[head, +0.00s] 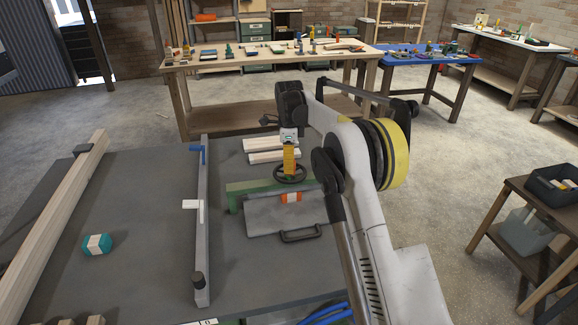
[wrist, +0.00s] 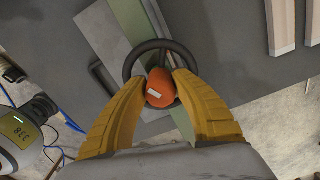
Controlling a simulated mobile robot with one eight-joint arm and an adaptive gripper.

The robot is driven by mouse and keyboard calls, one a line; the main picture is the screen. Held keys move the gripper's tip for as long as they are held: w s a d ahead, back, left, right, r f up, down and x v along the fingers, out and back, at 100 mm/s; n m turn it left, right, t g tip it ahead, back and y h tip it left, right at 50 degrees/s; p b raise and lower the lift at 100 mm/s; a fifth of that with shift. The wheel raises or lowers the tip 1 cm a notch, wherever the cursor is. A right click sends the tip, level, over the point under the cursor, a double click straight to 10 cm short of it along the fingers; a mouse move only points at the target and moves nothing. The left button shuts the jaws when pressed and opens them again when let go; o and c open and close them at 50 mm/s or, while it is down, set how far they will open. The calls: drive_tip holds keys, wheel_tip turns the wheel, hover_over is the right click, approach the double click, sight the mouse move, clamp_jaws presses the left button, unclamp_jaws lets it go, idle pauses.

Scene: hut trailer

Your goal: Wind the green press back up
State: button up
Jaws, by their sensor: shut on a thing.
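The green press (head: 254,186) stands on the dark grey bench with a grey plate (head: 262,215) in front of it. Its black handwheel (head: 276,176) lies roughly level on top, and its rim also shows in the wrist view (wrist: 131,62).
A grey rail with a blue handle (head: 202,230) stands left of the press. Pale boards (head: 270,150) lie behind the press.

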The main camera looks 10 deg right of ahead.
drive_tip(key=shift+n+p, duration=0.3)
drive_tip(key=shift+n, duration=0.1)
